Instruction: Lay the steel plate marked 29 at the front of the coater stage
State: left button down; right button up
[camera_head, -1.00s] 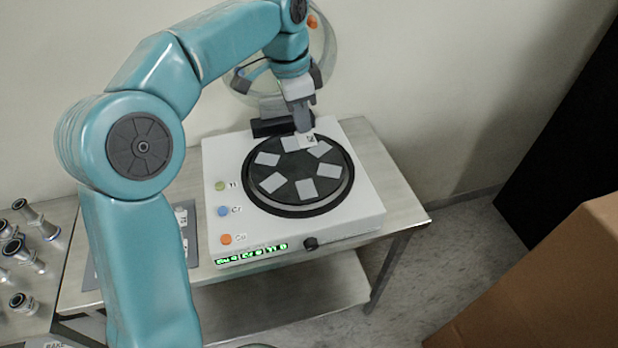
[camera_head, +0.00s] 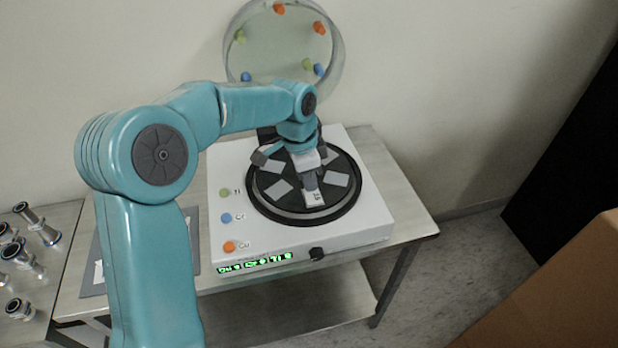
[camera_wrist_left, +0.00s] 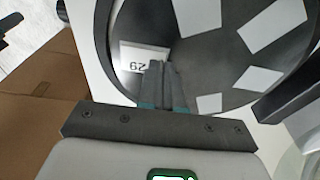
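The steel plate marked 29 (camera_head: 314,198) is a small pale rectangle at the front of the round black coater stage (camera_head: 337,199). In the left wrist view the plate (camera_wrist_left: 130,60) shows its dark 29 near my fingertips, over the front rim area of the stage. My left gripper (camera_head: 309,184) points down at the plate from behind. Its fingers (camera_wrist_left: 158,72) are close together at the plate's edge and appear shut on it. I cannot tell whether the plate touches the stage. My right gripper is not in view.
Several light grey rectangles (camera_head: 278,189) ring the stage. The white coater housing (camera_head: 376,215) has coloured Ti, Cr and Cu dots and a green display. A clear round cover (camera_head: 232,60) stands open behind. A cardboard box (camera_head: 560,295) is at the right; metal fittings (camera_head: 25,260) lie left.

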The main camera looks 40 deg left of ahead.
pick_arm(q)
jog(key=shift+f, duration=0.1)
jog(key=c, duration=1.3)
grip_release()
jog(key=shift+r, duration=0.35)
jog(key=r, duration=0.4)
jog(key=s+r+p, duration=0.1)
jog(key=r, duration=0.2)
jog(key=a+r, duration=0.1)
jog(key=r, duration=0.3)
jog(key=shift+s+r, duration=0.2)
jog(key=shift+r, duration=0.1)
